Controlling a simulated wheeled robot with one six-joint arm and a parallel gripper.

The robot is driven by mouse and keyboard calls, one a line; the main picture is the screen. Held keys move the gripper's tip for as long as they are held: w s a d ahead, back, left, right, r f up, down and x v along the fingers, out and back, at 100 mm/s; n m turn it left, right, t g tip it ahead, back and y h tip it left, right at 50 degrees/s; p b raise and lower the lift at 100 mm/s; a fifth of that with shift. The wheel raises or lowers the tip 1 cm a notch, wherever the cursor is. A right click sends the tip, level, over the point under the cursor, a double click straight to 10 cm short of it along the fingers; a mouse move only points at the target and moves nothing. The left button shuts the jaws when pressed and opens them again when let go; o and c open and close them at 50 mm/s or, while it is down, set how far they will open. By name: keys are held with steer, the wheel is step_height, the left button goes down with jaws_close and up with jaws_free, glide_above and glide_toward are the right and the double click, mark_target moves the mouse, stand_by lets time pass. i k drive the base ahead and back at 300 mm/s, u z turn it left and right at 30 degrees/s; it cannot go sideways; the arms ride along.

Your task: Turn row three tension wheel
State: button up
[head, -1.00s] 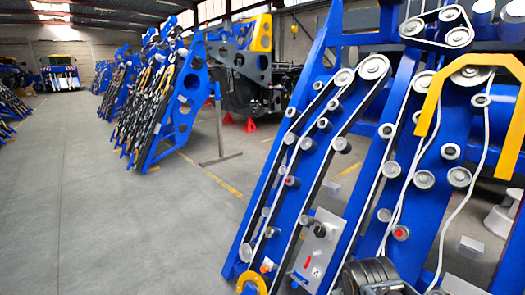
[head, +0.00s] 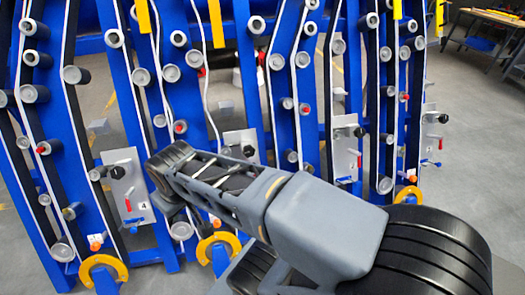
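Several blue row units stand side by side, each with pulleys and a white belt. Grey plates with a black knob are fixed to them. The left plate (head: 127,190) bears a "4", a black knob (head: 118,172) and a red lever (head: 127,204). The plate to its right (head: 232,138) is partly hidden by my arm; a black knob (head: 249,151) shows there. Another plate (head: 346,148) has a black knob (head: 360,132). Which of these is the row three tension wheel I cannot tell. My arm crosses the middle; its gripper is not in view.
Orange-yellow horseshoe parts sit low on the rows, at left (head: 103,270), centre (head: 218,246) and right (head: 408,197). A workbench (head: 495,28) stands at the far right. Open grey floor (head: 470,200) lies at the right.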

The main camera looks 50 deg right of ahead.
mark_target(248, 151)
steer(key=z, duration=0.8)
steer(key=k, duration=0.5)
steer(key=z, duration=0.5)
